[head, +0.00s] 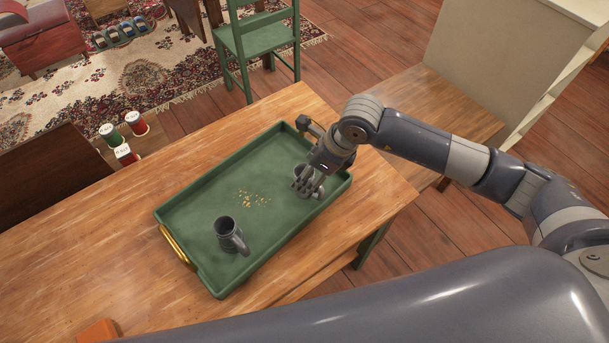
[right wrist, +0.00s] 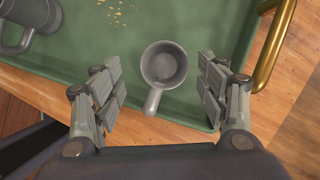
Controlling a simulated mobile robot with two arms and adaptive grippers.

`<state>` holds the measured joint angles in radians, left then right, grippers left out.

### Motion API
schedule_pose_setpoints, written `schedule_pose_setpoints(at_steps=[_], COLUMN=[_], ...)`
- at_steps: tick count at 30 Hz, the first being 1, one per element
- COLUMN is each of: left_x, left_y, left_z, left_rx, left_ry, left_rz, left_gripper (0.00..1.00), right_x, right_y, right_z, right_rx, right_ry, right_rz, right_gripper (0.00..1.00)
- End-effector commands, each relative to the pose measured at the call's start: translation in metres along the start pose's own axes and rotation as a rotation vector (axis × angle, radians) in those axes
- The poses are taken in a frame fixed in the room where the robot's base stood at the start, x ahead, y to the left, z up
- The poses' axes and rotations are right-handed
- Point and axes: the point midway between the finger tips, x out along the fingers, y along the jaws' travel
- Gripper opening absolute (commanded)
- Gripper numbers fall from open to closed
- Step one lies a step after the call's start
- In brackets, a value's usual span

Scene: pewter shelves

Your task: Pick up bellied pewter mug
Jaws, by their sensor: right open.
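A grey pewter mug (right wrist: 163,65), which looks like the bellied one, stands upright on a green tray (head: 190,200). In the right wrist view it lies between my right gripper's fingers (right wrist: 162,82), with a gap on each side and its handle toward the wrist. In the head view my right gripper (head: 309,178) is at this mug (head: 302,171) near the tray's right end and partly hides it. My right gripper is open and empty. A second, darker mug (head: 228,232) with straighter sides stands near the tray's left end. My left gripper is not in view.
The tray has brass handles (head: 177,247) and a patch of crumbs (head: 252,199) in the middle. An orange object (head: 98,331) lies at the near left. A green chair (head: 257,45) stands beyond.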

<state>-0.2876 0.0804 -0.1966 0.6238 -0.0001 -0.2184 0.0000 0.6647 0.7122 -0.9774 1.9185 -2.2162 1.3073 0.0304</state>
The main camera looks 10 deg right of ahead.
Motion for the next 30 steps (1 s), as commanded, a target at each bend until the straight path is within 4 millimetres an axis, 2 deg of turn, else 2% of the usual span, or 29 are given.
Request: schedule_pose_setpoints(at_steps=[1, 3, 7, 11, 16, 19, 28, 30], left_x=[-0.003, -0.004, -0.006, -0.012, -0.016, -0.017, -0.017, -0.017], left_y=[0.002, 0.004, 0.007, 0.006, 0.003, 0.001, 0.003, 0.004], left_z=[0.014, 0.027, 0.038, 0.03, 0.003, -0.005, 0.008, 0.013], left_rx=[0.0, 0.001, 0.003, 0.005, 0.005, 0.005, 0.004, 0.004], left_ry=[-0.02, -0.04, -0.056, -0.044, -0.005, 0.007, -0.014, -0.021], left_rz=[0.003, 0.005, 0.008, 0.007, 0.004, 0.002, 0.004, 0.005], left_gripper=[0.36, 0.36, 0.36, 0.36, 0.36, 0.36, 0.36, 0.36], right_x=[0.006, 0.014, 0.021, 0.033, 0.057, 0.067, 0.071, 0.071], right_y=[0.0, 0.0, 0.0, -0.003, -0.004, -0.005, -0.005, -0.005], right_z=[0.001, 0.001, 0.001, 0.002, 0.002, 0.002, 0.002, 0.002], right_rx=[0.0, 0.0, 0.0, 0.0, 0.0, 0.001, -0.001, -0.001], right_ry=[0.0, -0.001, 0.0, 0.0, 0.0, -0.002, -0.002, -0.002], right_rz=[0.001, 0.0, 0.001, 0.001, 0.002, 0.001, 0.0, 0.0], right_gripper=[0.67, 0.67, 0.67, 0.67, 0.67, 0.67, 0.67, 0.51])
